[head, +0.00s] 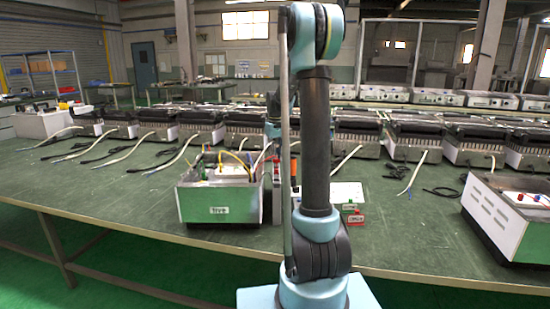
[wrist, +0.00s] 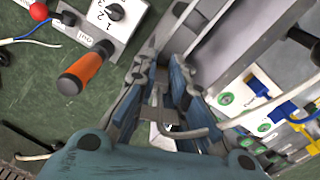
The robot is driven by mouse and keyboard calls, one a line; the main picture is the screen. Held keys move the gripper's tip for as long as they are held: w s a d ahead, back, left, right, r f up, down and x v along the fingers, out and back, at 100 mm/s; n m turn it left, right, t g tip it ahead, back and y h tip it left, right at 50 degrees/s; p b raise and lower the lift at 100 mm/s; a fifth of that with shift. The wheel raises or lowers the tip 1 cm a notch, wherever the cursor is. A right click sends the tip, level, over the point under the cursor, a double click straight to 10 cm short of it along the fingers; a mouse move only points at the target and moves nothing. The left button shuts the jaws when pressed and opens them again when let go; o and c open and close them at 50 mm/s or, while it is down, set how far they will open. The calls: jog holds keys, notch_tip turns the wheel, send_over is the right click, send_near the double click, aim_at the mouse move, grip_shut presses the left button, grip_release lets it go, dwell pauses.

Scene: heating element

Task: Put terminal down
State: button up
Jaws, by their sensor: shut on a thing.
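In the wrist view my gripper (wrist: 166,100) is shut on a small grey terminal (wrist: 160,118) at the end of a grey cable (wrist: 190,133). The fingers hide part of the terminal. The held terminal is beside the white-walled unit (wrist: 225,45), above the green table; I cannot tell its exact height. The open white box (head: 218,203) with yellow and white wires stands at the table's front, left of my arm.
Blue and yellow connectors (wrist: 285,108) sit at right. Several heater units line the table (head: 110,195) behind; its front left is clear.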

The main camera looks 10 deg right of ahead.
jog(key=shift+f, duration=0.2)
jog(key=o, duration=0.8)
jog(key=shift+c, duration=0.2)
jog(key=shift+r, duration=0.15)
